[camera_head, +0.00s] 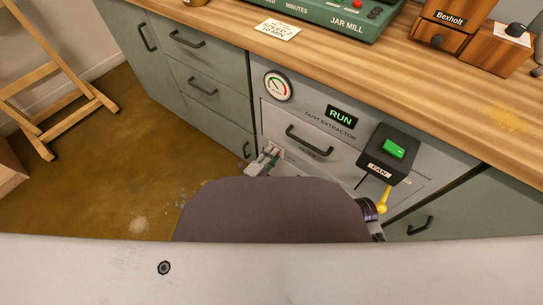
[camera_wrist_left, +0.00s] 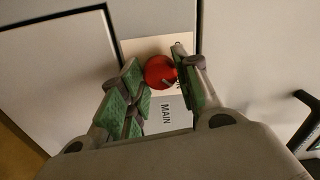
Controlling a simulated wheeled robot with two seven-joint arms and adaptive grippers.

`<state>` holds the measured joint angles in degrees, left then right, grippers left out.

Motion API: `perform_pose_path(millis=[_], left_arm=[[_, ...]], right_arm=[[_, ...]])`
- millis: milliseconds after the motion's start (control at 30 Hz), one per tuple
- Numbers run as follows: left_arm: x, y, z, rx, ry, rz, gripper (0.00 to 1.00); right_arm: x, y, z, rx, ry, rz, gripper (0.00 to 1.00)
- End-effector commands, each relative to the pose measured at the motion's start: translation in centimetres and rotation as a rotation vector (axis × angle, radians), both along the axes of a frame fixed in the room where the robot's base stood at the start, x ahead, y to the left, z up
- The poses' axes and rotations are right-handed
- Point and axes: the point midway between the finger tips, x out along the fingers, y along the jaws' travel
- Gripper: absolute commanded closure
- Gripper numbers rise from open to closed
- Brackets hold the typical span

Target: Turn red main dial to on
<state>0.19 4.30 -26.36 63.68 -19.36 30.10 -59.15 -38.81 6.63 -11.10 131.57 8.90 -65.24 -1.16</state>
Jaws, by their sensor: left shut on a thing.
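The red main dial (camera_wrist_left: 159,71) shows in the left wrist view on a pale plate marked MAIN (camera_wrist_left: 166,118), on the grey cabinet front. My left gripper (camera_wrist_left: 160,80) has its green-padded fingers on either side of the dial and is shut on it. Part of the dial's face and of the lettering beside it is hidden by the right finger, so its setting is hard to read. In the head view, my left gripper (camera_head: 263,161) is at the cabinet front, left of the filter drawer; the dial cannot be made out there. My right gripper is not in view.
The dust extractor panel has a gauge (camera_head: 278,86), a lit RUN display (camera_head: 341,117), a drawer handle (camera_head: 309,141) and a fan box with a green switch (camera_head: 393,148). A yellow piece (camera_head: 384,200) hangs below. The wooden counter (camera_head: 330,55) overhangs above.

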Motion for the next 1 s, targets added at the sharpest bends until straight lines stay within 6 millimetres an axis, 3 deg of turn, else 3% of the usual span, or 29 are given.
perform_pose_path(millis=[533, 567, 700, 1000], left_arm=[[-0.09, 0.0, -0.14, 0.028, -0.017, -0.001, 0.92], [-0.09, 0.0, -0.13, 0.028, -0.017, -0.001, 0.64], [-0.08, 0.0, -0.1, 0.028, -0.018, 0.0, 0.46], [-0.03, 0.01, -0.03, 0.026, -0.018, 0.0, 0.45]], right_arm=[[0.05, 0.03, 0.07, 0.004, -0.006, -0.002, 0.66], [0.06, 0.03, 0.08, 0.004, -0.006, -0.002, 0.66], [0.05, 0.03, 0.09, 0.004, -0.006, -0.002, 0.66], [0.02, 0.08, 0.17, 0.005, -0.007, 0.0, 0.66]])
